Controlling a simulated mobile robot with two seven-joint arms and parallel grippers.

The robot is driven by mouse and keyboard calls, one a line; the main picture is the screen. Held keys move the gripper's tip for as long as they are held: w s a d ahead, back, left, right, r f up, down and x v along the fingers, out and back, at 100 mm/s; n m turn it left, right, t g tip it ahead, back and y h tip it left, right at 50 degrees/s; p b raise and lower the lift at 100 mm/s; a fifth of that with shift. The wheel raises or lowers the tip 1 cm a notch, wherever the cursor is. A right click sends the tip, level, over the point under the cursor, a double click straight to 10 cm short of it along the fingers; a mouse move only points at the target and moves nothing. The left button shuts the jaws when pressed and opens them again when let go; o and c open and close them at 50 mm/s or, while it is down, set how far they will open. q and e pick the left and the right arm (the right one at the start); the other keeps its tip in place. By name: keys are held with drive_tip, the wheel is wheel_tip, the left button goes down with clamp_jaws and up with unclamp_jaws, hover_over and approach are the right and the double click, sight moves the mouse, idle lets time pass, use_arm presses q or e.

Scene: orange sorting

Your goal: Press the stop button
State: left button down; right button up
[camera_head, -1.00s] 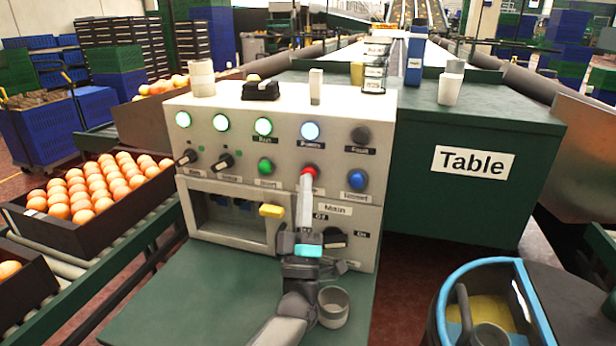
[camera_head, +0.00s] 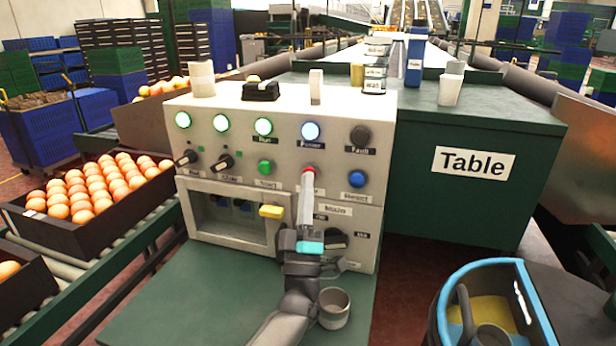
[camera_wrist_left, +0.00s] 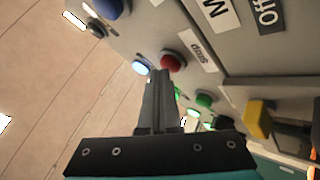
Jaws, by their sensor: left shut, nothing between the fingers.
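The red stop button (camera_head: 309,169) is on the front of the grey control panel (camera_head: 225,178), in the lower row between a green and a blue button. In the left wrist view the red button (camera_wrist_left: 172,62) is beside a label reading Stop (camera_wrist_left: 198,50). My left gripper (camera_head: 307,178) is shut and empty, its fingertips pointing up at the panel and overlapping the button's lower edge. In the left wrist view the fingertips (camera_wrist_left: 158,76) are just below and left of the button; I cannot tell whether they touch it. My right gripper is not in view.
A green start button (camera_head: 265,166), a blue reset button (camera_head: 357,179) and a yellow handle (camera_head: 271,211) are near my left gripper. The lit power lamp (camera_head: 311,131) is above the stop button. A grey cup (camera_head: 333,308) stands by my left forearm on the green ledge (camera_head: 165,290).

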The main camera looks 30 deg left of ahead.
use_arm(q)
drive_tip(key=shift+w, duration=0.15)
idle(0.4)
drive_tip(key=shift+s+d+p, duration=0.2)
drive_tip(key=shift+s+p, duration=0.4)
drive_tip(key=shift+s, duration=0.35)
drive_tip(key=s+p, duration=0.1)
drive_tip(key=s, duration=0.1)
drive_tip(key=s+d+p, duration=0.1)
drive_tip(key=s, duration=0.2)
drive_tip(key=shift+d+p, duration=0.1)
drive_tip(key=shift+p, duration=0.2)
idle(0.4)
